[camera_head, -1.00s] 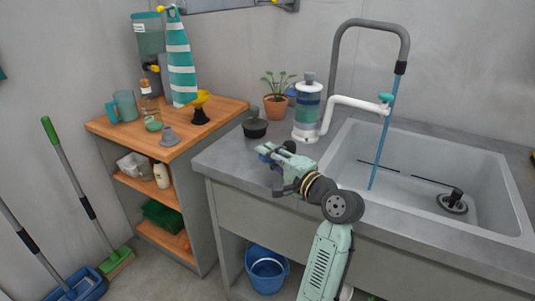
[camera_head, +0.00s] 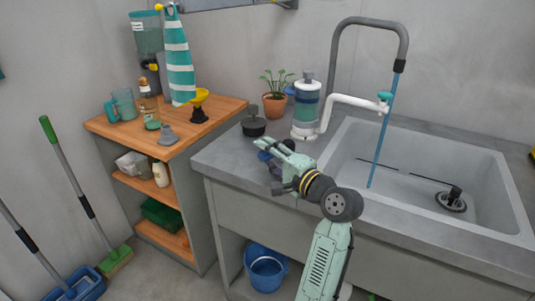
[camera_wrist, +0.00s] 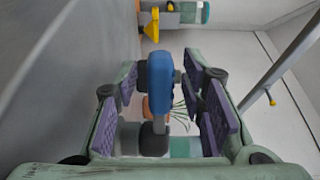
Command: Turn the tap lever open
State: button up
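The sink tap has a white spout (camera_head: 350,101) with a teal lever-like piece (camera_head: 385,97) at its end. A second tap, yellow (camera_head: 153,67), sits on the teal dispenser by the wall; its yellow part also shows in the wrist view (camera_wrist: 152,27).
The sink basin (camera_head: 420,165) is at the right. A wooden shelf (camera_head: 190,138) with bottles stands left.

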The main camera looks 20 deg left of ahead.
jog(key=v, duration=1.2)
